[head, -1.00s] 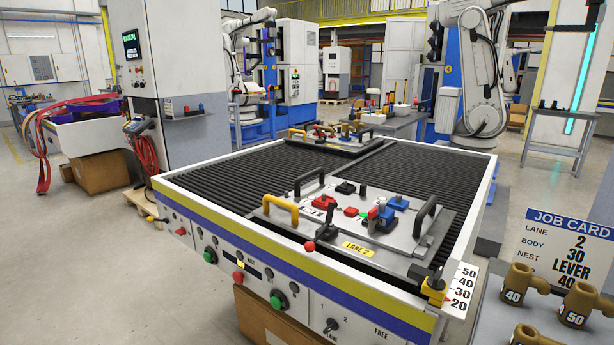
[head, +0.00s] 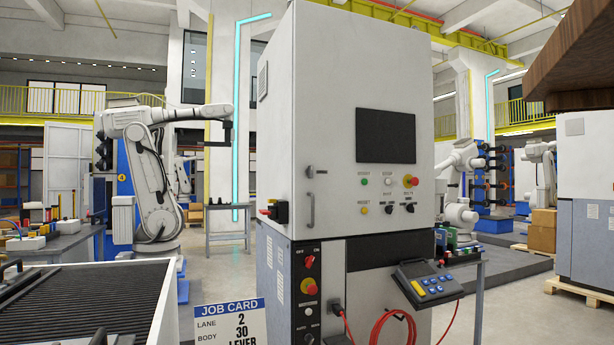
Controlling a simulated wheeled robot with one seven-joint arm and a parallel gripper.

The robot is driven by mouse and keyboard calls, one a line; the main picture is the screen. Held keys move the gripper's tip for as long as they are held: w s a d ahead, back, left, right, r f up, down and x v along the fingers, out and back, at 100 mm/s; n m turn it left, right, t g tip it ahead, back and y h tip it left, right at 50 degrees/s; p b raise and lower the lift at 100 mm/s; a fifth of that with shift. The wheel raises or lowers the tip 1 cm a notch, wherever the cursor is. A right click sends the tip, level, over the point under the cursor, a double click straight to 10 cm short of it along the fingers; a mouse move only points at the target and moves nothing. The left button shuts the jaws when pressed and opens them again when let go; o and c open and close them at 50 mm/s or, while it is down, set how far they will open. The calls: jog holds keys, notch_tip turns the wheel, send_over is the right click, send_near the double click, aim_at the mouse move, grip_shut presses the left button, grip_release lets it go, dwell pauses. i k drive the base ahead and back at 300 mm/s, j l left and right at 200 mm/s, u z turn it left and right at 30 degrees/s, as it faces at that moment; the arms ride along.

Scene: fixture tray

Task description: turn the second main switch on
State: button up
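A tall light-grey control cabinet (head: 330,140) stands in the middle of the head view. A red and black switch (head: 273,211) sticks out at its left edge. On the lower black panel is a rotary switch (head: 309,262) with OFF and ON marks, above a red button on yellow (head: 308,286). The upper front carries small knobs (head: 389,208) and another red button on yellow (head: 410,181). I cannot tell which of these is the second main switch, nor read either switch's position surely. My gripper is not in view.
A slatted conveyor table (head: 75,310) and a job card (head: 231,322) are at the lower left. A pendant (head: 428,283) sits on a shelf at the cabinet's right, with a red cable (head: 385,325) below. A brown wooden-looking object (head: 575,65) fills the upper right corner.

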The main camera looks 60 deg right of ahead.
aim_at(271, 214)
jog(key=i+l+u, duration=0.1)
jog(key=l, duration=0.65)
jog(key=i+l+u, duration=0.1)
jog(key=l, duration=0.7)
jog(key=i+l+u, duration=0.1)
jog(key=l, duration=0.7)
jog(key=i+l+u, duration=0.1)
jog(key=l, duration=0.7)
jog(key=i, duration=0.05)
